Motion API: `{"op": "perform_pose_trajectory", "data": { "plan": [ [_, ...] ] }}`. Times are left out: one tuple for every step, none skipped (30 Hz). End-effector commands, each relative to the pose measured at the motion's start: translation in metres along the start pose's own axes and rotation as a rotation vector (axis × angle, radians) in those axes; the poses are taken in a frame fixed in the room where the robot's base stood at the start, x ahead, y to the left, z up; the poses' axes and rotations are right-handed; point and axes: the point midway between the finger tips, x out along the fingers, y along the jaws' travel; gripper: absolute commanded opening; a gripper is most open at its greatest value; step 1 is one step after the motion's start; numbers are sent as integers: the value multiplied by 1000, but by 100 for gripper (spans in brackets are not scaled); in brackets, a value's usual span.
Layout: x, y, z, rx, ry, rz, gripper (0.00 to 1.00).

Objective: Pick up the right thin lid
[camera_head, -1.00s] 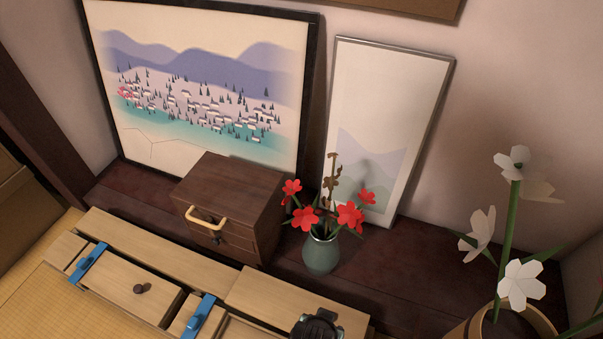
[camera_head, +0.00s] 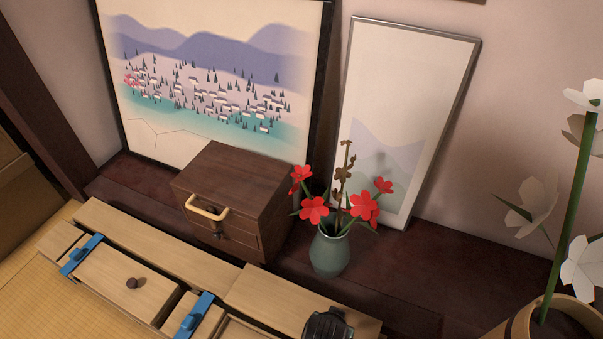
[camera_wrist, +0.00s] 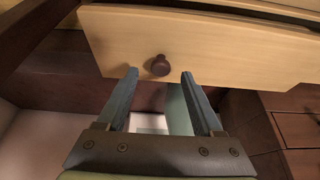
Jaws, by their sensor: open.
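A long pale wooden box lies at the lower left of the head view. Its top has a left thin strip-like lid (camera_head: 155,243) and a right thin lid (camera_head: 285,297) along the back edge, plus a knobbed panel (camera_head: 100,280). A dark part of my arm covers the right lid's near right end. In the wrist view my gripper (camera_wrist: 160,78) is open and empty, its two blue-grey fingers pointing at a pale wooden panel (camera_wrist: 215,50) with a dark round knob (camera_wrist: 159,65). The knob appears between and just beyond the fingertips. I cannot tell which lid this panel is.
Blue clasps (camera_head: 82,255) sit on the box. Behind it stand a dark drawer cabinet (camera_head: 240,195) and a green vase (camera_head: 329,252) with red flowers. A pot (camera_head: 540,322) with white flowers is at the right. Framed pictures (camera_head: 210,75) lean on the wall.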

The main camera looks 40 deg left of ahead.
Motion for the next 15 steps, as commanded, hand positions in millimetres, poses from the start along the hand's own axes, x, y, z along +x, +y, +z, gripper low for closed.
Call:
{"op": "perform_pose_trajectory", "data": {
  "plan": [
    [13, -1, 2, -1, 1, -1, 68],
    [17, -1, 2, -1, 1, -1, 68],
    [21, -1, 2, -1, 1, -1, 68],
    [23, -1, 2, -1, 0, -1, 68],
    [24, -1, 2, -1, 0, 0, 68],
    [25, -1, 1, -1, 0, 0, 68],
    [25, -1, 0, -1, 1, 0, 68],
    [25, -1, 0, -1, 1, 0, 68],
    [24, 0, 0, -1, 1, 0, 68],
    [24, 0, 0, -1, 1, 0, 68],
    [23, 0, 0, -1, 1, 0, 68],
    [23, 0, 0, -1, 1, 0, 68],
    [23, 0, 0, -1, 1, 0, 68],
    [23, 0, 0, -1, 1, 0, 63],
    [23, 0, 0, -1, 1, 0, 56]
  ]
}}
